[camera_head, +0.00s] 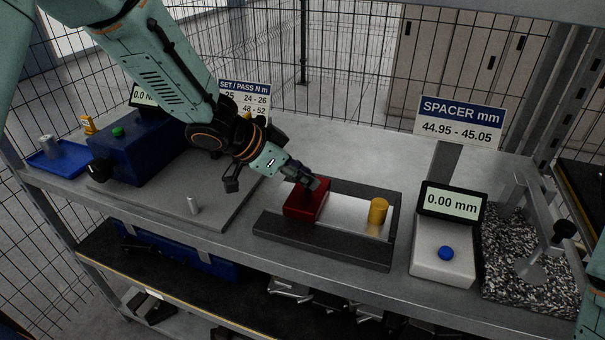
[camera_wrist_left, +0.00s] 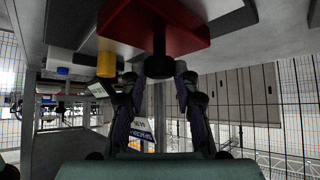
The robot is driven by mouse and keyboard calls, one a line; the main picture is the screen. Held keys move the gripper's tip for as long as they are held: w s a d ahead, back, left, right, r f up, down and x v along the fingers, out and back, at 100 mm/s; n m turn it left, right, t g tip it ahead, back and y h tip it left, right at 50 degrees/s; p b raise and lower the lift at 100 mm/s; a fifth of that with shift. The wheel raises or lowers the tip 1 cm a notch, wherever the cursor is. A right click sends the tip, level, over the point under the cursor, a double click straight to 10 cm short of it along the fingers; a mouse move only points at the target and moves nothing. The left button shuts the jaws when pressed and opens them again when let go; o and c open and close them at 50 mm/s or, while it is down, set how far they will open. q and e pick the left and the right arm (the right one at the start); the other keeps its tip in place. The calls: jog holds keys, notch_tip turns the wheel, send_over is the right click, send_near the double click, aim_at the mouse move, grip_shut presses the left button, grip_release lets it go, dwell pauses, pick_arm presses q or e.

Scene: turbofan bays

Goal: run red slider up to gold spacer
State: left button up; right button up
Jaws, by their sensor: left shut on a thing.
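The red slider (camera_head: 306,200) sits at the left part of a grey-framed fixture (camera_head: 322,240) on the bench. The gold spacer (camera_head: 377,211) stands upright at the right part of the same fixture, with a bare light strip between the two. My left gripper (camera_head: 312,184) is at the top of the red slider, shut on its dark knob. In the left wrist view the fingers close around the knob (camera_wrist_left: 159,66) under the red slider (camera_wrist_left: 178,28), and the gold spacer (camera_wrist_left: 106,64) shows beside it, apart from the slider.
A display reading 0.00 mm (camera_head: 452,202) stands on a white box with a blue button (camera_head: 446,253), right of the fixture. A spacer sign (camera_head: 459,122) reads 44.95 - 45.05. A blue device (camera_head: 143,150) and blue tray (camera_head: 62,158) are at left. A speckled block (camera_head: 506,290) stands far right.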

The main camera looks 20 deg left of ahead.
pick_arm(q)
jog(key=shift+a, duration=0.1)
jog(key=shift+c, duration=0.8)
jog(key=shift+d, duration=0.3)
jog(key=shift+c, duration=0.2)
jog(key=d+p, duration=0.1)
jog(key=d, duration=0.4)
jog(key=d+p, duration=0.1)
jog(key=d, duration=0.4)
jog(key=shift+s+d+p, duration=0.2)
jog(key=shift+d+p, duration=0.05)
jog(key=shift+p, duration=0.1)
jog(key=o, duration=1)
jog(key=shift+w, duration=0.1)
